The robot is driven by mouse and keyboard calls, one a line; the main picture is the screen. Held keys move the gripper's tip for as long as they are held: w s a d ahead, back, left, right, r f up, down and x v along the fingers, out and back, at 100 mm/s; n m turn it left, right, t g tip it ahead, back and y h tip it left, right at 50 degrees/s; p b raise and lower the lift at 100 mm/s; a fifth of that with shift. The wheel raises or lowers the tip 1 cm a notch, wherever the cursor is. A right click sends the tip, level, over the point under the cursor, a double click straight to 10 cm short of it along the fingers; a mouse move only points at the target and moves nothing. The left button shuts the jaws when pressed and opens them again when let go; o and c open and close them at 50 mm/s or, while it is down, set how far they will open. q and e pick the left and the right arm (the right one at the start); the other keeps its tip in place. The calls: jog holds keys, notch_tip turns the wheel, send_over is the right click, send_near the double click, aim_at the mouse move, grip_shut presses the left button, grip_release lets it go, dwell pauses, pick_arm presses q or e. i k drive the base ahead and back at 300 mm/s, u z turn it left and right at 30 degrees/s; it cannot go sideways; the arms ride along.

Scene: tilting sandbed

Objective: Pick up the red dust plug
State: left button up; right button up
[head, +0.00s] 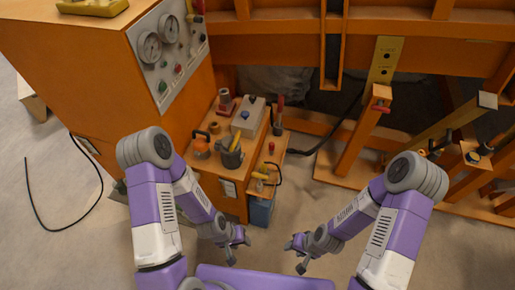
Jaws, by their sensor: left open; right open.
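A small red piece (271,147) stands on the narrow orange side ledge at the right of the workbench; it may be the red dust plug, but it is too small to be sure. Another small red part (381,107) sits at the top of a slanted orange post to the right. My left gripper (239,250) is open and empty, below the bench in the picture and apart from both red pieces. My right gripper (294,256) is open and empty, to the right of the left one, over the floor.
The orange bench (232,179) holds a dark mug-like holder (230,156), a grey box with a blue button (246,116) and a red-based cylinder (225,102). A gauge panel (171,47) stands at left. A black cable (336,132) runs right of the bench. Floor between my arms is clear.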

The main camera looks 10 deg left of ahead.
aim_at(271, 144)
jog(key=z, duration=0.5)
jog(key=i, duration=0.7)
jog(key=z, duration=0.25)
